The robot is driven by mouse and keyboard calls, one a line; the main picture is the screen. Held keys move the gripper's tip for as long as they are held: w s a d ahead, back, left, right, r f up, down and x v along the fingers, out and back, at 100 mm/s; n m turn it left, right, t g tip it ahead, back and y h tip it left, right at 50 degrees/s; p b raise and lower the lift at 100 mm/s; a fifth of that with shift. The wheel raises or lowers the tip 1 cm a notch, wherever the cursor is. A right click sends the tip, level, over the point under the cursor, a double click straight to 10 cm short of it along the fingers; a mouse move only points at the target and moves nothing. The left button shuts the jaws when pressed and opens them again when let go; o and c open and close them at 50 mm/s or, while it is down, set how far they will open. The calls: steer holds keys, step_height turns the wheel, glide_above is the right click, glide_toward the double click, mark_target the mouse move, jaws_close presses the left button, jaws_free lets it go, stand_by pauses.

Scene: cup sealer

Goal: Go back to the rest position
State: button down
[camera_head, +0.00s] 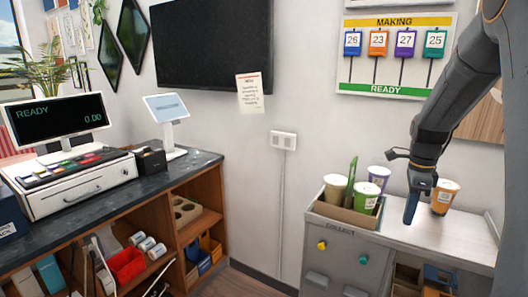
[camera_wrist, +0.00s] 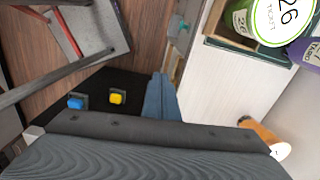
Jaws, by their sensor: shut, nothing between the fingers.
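My gripper (camera_head: 411,208) hangs pointing down at the end of my arm, over the white counter (camera_head: 437,232) on the right. Its blue-grey fingers are together and empty, and they also show in the wrist view (camera_wrist: 161,97). An orange cup (camera_head: 446,197) stands just right of the fingers in the head view; whether they touch it is unclear. It shows in part at the lower right of the wrist view (camera_wrist: 259,130).
Left of my gripper, a tray (camera_head: 342,215) holds a pale cup (camera_head: 334,188) and a green cup (camera_head: 365,198). A purple cup (camera_head: 379,177) stands behind. The MAKING/READY board (camera_head: 394,56) hangs above. A dark counter with a register (camera_head: 78,184) is at left.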

steer(key=s+a+f+n+b, duration=0.4)
steer(key=s+a+f+n, duration=0.2)
steer(key=s+a+n, duration=0.3)
steer(key=s+a+f+n+t+b, duration=0.1)
steer(key=s+a+f+n+b, duration=0.3)
steer(key=s+a+n, duration=0.4)
steer(key=a+f+n, duration=0.1)
steer(key=a+n, duration=0.4)
steer(key=n, duration=0.1)
steer(key=shift+s+a+f, duration=0.15)
steer(key=shift+s+f, duration=0.2)
steer(key=shift+f, duration=0.05)
